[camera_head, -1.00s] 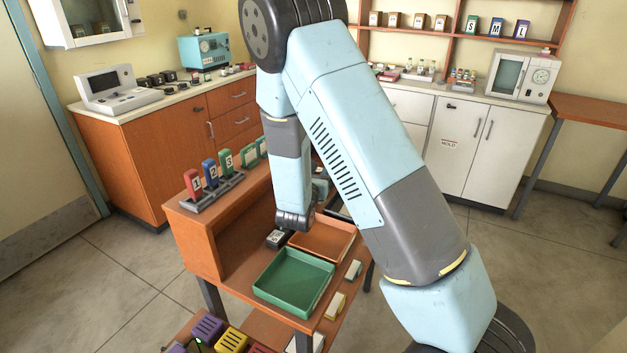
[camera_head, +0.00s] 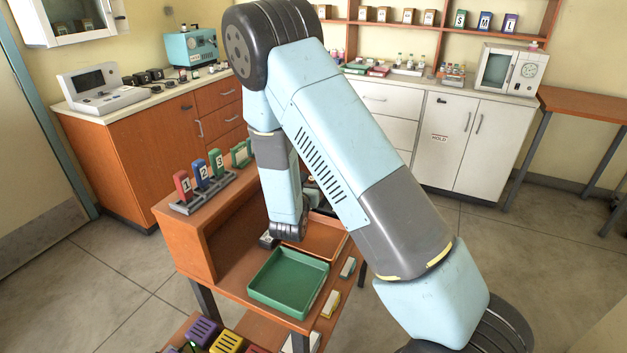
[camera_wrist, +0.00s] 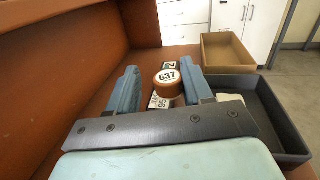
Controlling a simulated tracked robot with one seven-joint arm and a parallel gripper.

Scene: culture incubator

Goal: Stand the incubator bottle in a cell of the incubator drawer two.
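In the head view my arm hides the fingers and the item. I cannot make out incubator drawer two in either view.
A green tray (camera_head: 262,290) and an orange-brown tray (camera_head: 328,240) lie on the wooden stand. Number tags 1, 2 and 3 stand in a rack (camera_head: 203,195) on its upper ledge. The wrist view shows a dark tray (camera_wrist: 268,90) and a tan box (camera_wrist: 228,51) at right.

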